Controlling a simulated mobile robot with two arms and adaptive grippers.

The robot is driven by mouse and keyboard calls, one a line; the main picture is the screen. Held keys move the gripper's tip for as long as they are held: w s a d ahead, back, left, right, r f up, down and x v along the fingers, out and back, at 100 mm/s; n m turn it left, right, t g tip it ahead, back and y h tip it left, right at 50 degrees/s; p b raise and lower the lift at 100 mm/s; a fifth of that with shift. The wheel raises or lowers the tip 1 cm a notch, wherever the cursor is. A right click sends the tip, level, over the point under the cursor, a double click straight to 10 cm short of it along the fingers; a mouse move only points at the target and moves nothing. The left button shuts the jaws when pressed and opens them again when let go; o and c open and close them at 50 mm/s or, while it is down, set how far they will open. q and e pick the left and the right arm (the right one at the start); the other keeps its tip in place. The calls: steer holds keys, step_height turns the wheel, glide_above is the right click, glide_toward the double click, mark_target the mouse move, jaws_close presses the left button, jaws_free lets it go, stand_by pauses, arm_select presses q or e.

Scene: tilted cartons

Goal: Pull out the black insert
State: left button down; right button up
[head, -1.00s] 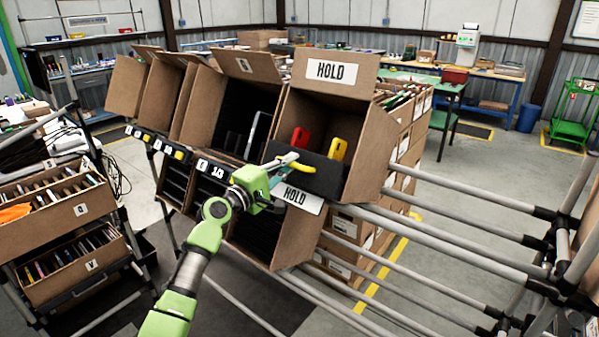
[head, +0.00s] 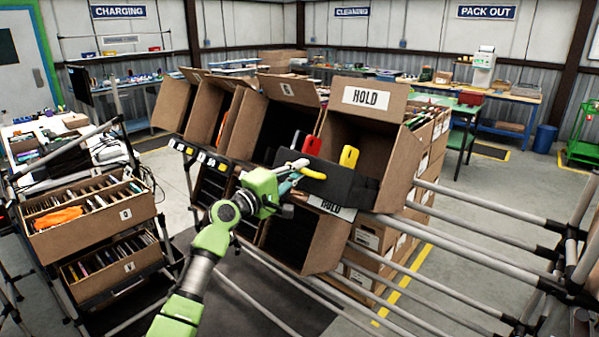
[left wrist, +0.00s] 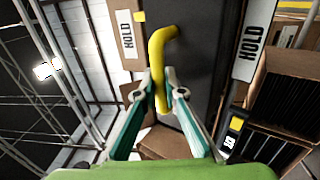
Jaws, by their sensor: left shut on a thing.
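The black insert (head: 345,187) sticks partly out of the mouth of the tilted HOLD carton (head: 368,138). A red item (head: 312,145), a yellow item (head: 349,157) and a dark item stand up from it. My left gripper (head: 294,172) is shut on the yellow handle (head: 312,172) on the insert's front. In the left wrist view, the fingers (left wrist: 162,92) close around the lower end of the yellow handle (left wrist: 158,55), with the insert's dark face (left wrist: 200,55) behind. The insert's rear is hidden inside the carton. My right gripper is not in view.
Other open cartons (head: 284,120) stand to the left on the tilted rack. A HOLD label (head: 331,207) sits on the edge below the insert. Grey rack tubes (head: 470,240) run to the right. A cart with boxes (head: 85,215) stands at left. Open floor lies between.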

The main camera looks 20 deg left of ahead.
arm_select(q)
steer(key=shift+s, duration=0.15)
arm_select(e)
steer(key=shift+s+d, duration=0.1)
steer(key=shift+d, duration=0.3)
arm_select(q)
steer(key=c, duration=2.4)
jaws_free()
steer(key=shift+a, duration=0.1)
steer(key=shift+s+r, duration=0.1)
steer(key=shift+s, duration=0.1)
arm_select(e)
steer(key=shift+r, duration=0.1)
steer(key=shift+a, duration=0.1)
arm_select(q)
steer(key=v, duration=1.2)
steer(key=shift+a, duration=0.1)
